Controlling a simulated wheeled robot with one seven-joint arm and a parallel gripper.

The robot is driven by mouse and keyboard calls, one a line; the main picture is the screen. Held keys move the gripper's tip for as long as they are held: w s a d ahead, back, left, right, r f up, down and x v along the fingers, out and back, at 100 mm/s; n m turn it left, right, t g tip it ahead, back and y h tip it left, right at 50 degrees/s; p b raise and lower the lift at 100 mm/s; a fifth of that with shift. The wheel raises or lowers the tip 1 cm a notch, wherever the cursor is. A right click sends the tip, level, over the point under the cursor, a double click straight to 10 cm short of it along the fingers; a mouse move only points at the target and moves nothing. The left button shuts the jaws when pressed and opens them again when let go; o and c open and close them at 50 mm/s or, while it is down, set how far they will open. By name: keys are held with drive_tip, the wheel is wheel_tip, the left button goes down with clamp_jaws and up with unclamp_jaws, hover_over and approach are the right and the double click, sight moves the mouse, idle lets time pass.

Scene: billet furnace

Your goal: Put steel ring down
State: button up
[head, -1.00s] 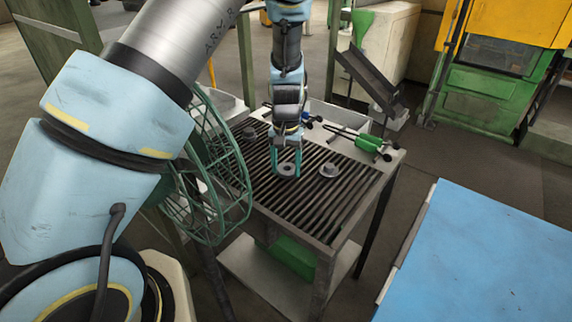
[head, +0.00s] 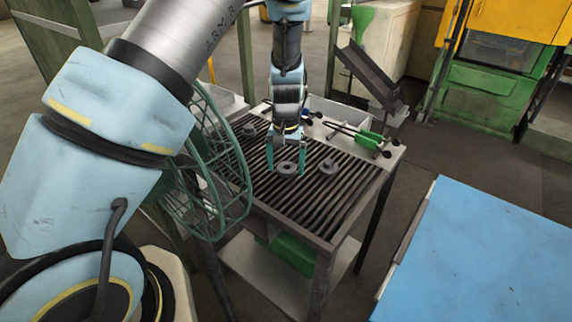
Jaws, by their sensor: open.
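The steel ring (head: 287,168) is a flat grey ring with a dark hole. It lies on the dark slatted top of the table (head: 333,207), near the middle. My gripper (head: 286,166) points down over the ring, with its teal fingers open, one on each side of the ring. The fingers look apart from the ring. Whether the fingertips touch the slats cannot be told.
A grey flanged part (head: 328,167) lies close to the right of the ring, and another (head: 249,131) sits at the back left. Green-handled tools (head: 368,139) lie at the table's right back. A green fan cage (head: 215,165) stands at the left. A blue panel (head: 485,260) is at the right.

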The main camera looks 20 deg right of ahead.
wheel_tip(320, 180, up, 12)
drive_tip(key=b, duration=0.2)
drive_tip(key=shift+r+b, duration=0.15)
drive_tip(key=shift+b, duration=0.15)
idle(0.4)
